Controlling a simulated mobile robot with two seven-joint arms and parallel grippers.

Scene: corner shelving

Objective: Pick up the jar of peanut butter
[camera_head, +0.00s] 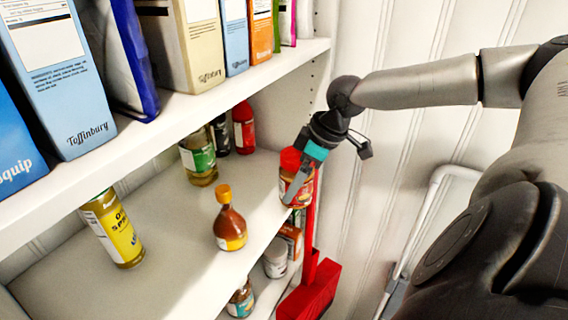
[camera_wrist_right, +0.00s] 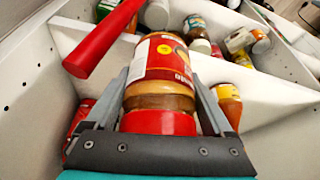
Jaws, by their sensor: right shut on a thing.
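The peanut butter jar (camera_head: 289,178) has a red lid, a red and yellow label and brown contents. It is at the right end of the middle shelf in the head view. My right gripper (camera_head: 298,186) is shut on it, partly covering it. In the right wrist view the jar (camera_wrist_right: 160,62) lies between the two fingers of the gripper (camera_wrist_right: 160,88), its red lid toward the palm. I cannot tell whether its base touches the shelf. My left gripper is not in view.
Boxes stand on the shelf above. A red post with a red base (camera_head: 312,292) stands close beside the jar.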

